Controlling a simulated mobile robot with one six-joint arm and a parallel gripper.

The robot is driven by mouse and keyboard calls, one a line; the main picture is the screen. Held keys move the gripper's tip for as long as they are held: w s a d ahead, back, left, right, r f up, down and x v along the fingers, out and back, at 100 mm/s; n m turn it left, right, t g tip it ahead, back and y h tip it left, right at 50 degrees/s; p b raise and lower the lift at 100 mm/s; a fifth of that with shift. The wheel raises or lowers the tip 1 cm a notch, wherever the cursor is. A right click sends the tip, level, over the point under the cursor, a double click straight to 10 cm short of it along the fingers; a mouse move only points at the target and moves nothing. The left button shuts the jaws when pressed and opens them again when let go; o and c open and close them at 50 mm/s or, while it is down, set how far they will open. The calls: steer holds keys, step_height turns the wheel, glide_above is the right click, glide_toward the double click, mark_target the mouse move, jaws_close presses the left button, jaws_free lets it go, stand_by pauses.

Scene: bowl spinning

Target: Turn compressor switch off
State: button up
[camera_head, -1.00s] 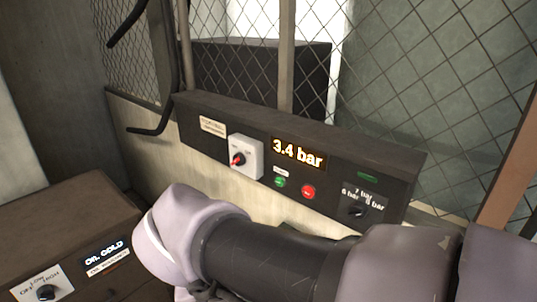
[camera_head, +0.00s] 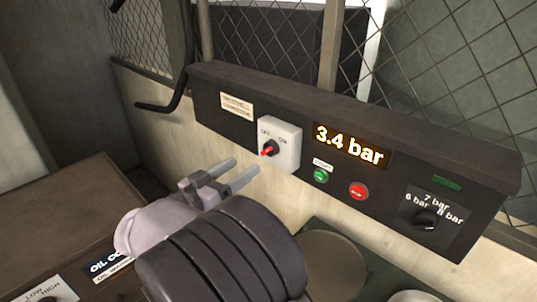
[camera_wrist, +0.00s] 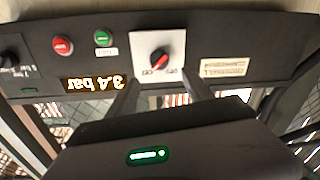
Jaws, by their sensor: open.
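The compressor switch (camera_head: 269,148) is a black rotary knob with a red pointer on a white plate, set in a dark control panel (camera_head: 222,88). In the head view its red tip points to the lower left. The switch also shows in the wrist view (camera_wrist: 160,60), where the picture is upside down, between my two fingers and beyond them. My gripper (camera_head: 240,171) is open and empty, just below and in front of the switch plate. Its fingers point toward the panel and appear apart from the knob. A display (camera_head: 349,146) on the panel reads 3.4 bar.
A green button (camera_head: 321,176) and a red button (camera_head: 358,191) sit right of the switch. A pressure knob (camera_head: 425,220) is further right. A brown box with another dial (camera_head: 50,299) stands at lower left. Mesh fencing (camera_head: 465,70) rises behind the panel.

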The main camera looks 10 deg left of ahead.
mark_target(265, 151)
steer(key=b+x, duration=0.1)
steer(key=x, duration=0.8)
steer(key=shift+w+d, duration=0.2)
jaws_close()
